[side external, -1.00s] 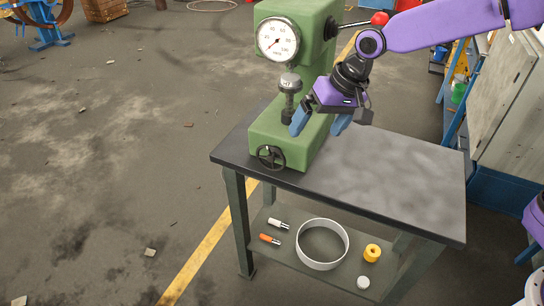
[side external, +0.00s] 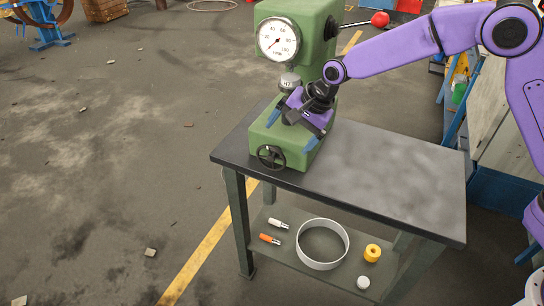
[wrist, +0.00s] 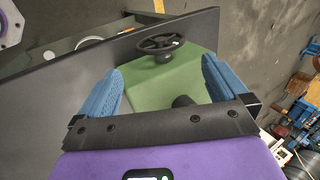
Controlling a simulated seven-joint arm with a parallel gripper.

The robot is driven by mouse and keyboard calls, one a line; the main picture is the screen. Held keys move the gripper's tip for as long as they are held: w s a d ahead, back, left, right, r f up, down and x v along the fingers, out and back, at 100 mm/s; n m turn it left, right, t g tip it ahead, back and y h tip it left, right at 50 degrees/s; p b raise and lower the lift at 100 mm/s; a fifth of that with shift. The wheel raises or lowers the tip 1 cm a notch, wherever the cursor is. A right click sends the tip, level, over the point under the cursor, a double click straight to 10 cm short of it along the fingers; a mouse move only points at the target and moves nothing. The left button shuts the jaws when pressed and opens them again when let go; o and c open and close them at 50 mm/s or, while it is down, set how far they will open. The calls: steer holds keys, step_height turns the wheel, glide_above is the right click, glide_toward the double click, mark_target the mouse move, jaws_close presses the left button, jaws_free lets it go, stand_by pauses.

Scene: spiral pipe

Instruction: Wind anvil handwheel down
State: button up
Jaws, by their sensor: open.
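The black anvil handwheel (side external: 271,157) is on the front face of the green tester's base (side external: 262,137), near the table's front edge. In the wrist view the handwheel (wrist: 159,44) shows ahead, between and beyond the two blue fingers. My gripper (side external: 292,133) is open and empty above the green base, with its fingers spread on either side of it. It is apart from the handwheel. In the wrist view my gripper (wrist: 161,80) frames the green base. The anvil is mostly hidden behind my gripper in the side view.
The dial gauge (side external: 279,39) and a red-knobbed lever (side external: 380,19) are on the tester's upper body. The tabletop (side external: 400,175) is clear to the right. The shelf below holds a metal ring (side external: 322,246), a yellow part (side external: 372,253) and small items.

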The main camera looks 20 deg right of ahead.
glide_toward(264, 167)
steer(key=x, duration=0.5)
steer(key=shift+w+d+f, duration=0.1)
steer(key=shift+w+d, duration=0.05)
steer(key=c, duration=0.7)
